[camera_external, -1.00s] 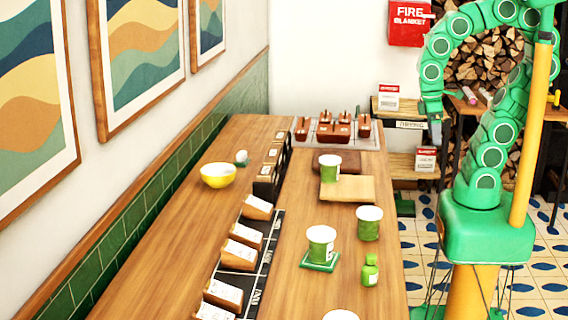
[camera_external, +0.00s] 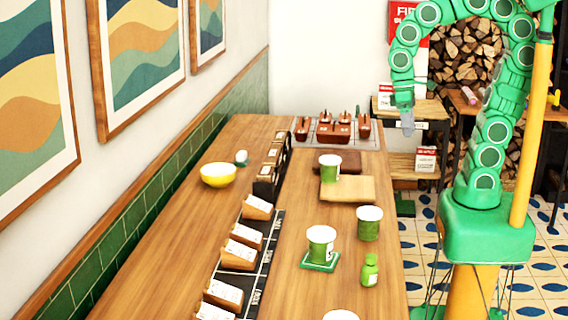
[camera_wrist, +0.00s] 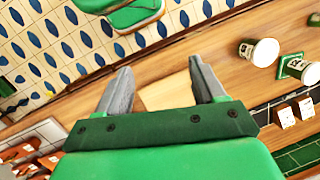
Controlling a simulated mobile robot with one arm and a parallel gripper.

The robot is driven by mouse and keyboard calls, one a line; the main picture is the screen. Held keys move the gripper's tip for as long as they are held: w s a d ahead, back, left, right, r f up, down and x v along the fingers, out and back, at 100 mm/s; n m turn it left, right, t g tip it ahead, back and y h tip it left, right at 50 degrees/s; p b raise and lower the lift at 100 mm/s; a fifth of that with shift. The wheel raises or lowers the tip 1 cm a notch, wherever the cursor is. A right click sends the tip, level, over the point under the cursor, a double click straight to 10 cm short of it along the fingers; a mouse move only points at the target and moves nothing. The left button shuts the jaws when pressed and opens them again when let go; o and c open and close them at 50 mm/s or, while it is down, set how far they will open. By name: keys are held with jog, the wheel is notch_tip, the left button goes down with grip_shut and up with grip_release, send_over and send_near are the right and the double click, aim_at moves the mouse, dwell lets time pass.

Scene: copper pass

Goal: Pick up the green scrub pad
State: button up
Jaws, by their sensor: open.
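A flat green square pad (camera_external: 310,265), which looks like the scrub pad, lies on the wooden counter in the external view. A green cup with a white top (camera_external: 321,240) stands on it and hides its middle. The pad also shows at the right edge of the wrist view (camera_wrist: 287,60), partly hidden by that cup. My gripper (camera_external: 407,122) is in the air at the counter's right side, farther back than the pad and above it. In the wrist view my gripper (camera_wrist: 162,82) has its two grey fingers wide apart with nothing between them.
A second green cup (camera_external: 369,224) and a green bottle (camera_external: 370,271) stand right of the pad. Behind are a pale board (camera_external: 347,190) and another cup (camera_external: 330,166). A row of labelled boxes (camera_external: 239,256) runs along the left. Bare counter lies between boxes and pad.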

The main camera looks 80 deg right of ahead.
jog(key=w+d+m+t+y, duration=0.1)
jog(key=w+d+m+y, duration=0.15)
jog(key=w, duration=0.95)
jog(key=w+d+r+m+y, duration=0.15)
jog(key=w+m, duration=0.25)
jog(key=w, duration=0.7)
jog(key=w+d+f+m+t+y, duration=0.1)
jog(key=w+m+y, duration=0.25)
jog(key=w, duration=0.85)
jog(key=m+t+y, duration=0.2)
jog(key=m+t, duration=0.3)
jog(key=m, duration=0.5)
send_near(243, 151)
jog(key=x, duration=0.6)
jog(key=shift+a+r, duration=0.15)
jog(key=shift+f+x, duration=0.2)
jog(key=shift+x, duration=2.4)
jog(key=shift+s, duration=0.1)
jog(key=c, duration=0.9)
